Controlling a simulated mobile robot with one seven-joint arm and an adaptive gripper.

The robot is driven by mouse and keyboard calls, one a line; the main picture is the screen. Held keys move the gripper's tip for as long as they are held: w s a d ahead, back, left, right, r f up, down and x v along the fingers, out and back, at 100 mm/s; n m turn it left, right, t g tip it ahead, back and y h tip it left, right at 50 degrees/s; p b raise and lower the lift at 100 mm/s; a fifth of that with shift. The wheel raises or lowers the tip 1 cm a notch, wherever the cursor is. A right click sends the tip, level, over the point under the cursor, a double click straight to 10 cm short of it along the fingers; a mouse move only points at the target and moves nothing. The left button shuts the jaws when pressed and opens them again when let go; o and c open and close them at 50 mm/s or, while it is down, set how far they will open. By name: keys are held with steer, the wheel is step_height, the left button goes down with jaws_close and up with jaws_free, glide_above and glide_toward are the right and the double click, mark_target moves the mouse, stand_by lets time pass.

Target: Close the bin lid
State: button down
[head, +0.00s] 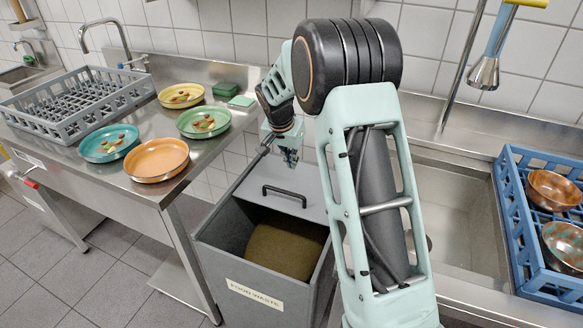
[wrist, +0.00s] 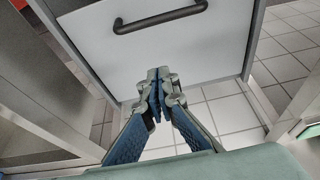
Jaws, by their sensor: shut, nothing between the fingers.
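The grey food waste bin (head: 211,236) stands between the two counters, with its front part open and brown waste (head: 284,250) showing inside. Its flat grey lid (head: 259,203) covers the rear part of the opening. A black bar handle (head: 285,192) sits on the lid near its front edge. In the wrist view the pale lid (wrist: 200,50) and its handle (wrist: 160,17) lie beyond the fingers. My gripper (head: 291,163) is near the lid's rear edge, apart from the handle. Its fingertips (wrist: 160,75) are together and empty. I cannot tell whether they touch the lid.
The left steel counter (head: 85,178) holds a grey rack (head: 70,110) and plates of food, including an orange one (head: 157,160). At right are a sink (head: 455,205) and a blue crate (head: 535,260) with copper bowls. Clear tiled floor (head: 95,280) lies front left.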

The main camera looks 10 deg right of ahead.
glide_above(290, 200)
steer(key=w+d, duration=0.2)
steer(key=w, duration=0.1)
step_height(290, 200, down, 8)
steer(key=shift+s+a, duration=0.65)
steer(key=shift+s, duration=0.3)
steer(key=shift+s+a+f+p, duration=0.2)
steer(key=shift+s+a+p, duration=0.1)
steer(key=shift+s, duration=0.25)
steer(key=shift+s+a+f+b, duration=0.1)
steer(key=shift+s+a+b, duration=0.2)
steer(key=shift+s+b, duration=0.1)
steer(key=s+a+b, duration=0.5)
steer(key=s, duration=0.3)
steer(key=s+a+b, duration=0.6)
steer(key=s, duration=0.2)
steer(key=shift+s, duration=0.25)
steer(key=shift+s+a, duration=0.1)
